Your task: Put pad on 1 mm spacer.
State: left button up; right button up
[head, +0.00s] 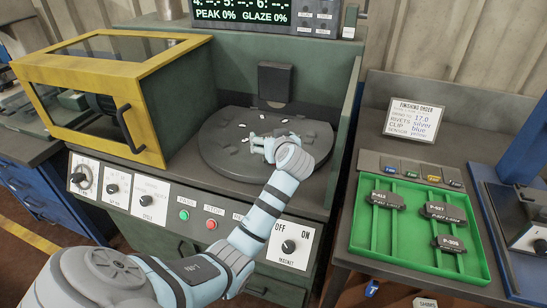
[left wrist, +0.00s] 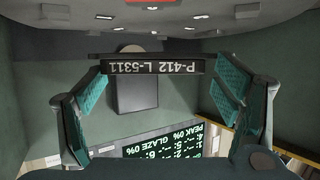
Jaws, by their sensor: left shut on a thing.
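My left gripper (head: 262,138) is over the round dark plate (head: 222,162) in the green machine bay. In the left wrist view, which is upside down, a dark pad (left wrist: 145,68) lettered "P-412 L-5311" sits between the teal fingers (left wrist: 155,100). The gripper is shut on this pad. In the head view the pad is largely hidden by the gripper. Small flat pieces with white marks (head: 244,124) lie on the plate. Their markings are too small to read, so I cannot tell which is the 1 mm spacer. My right gripper is not in view.
A dark block (head: 275,82) stands at the bay's back wall. A yellow-framed guard (head: 150,62) is on the left. A green tray (head: 368,243) with several labelled pads (head: 446,212) and a finishing order card (head: 413,119) are on the right bench. The control panel (head: 148,192) runs along the front.

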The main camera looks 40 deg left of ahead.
pick_arm(q)
notch_tip(320, 180, down, 6)
jog(key=shift+r+b, duration=0.25)
jog(key=shift+b, duration=0.2)
jog(key=o, duration=1.3)
jog(key=shift+s+d, duration=0.1)
jog(key=p+v, duration=0.1)
jog(key=v, duration=1.1)
jog(key=shift+p, duration=0.35)
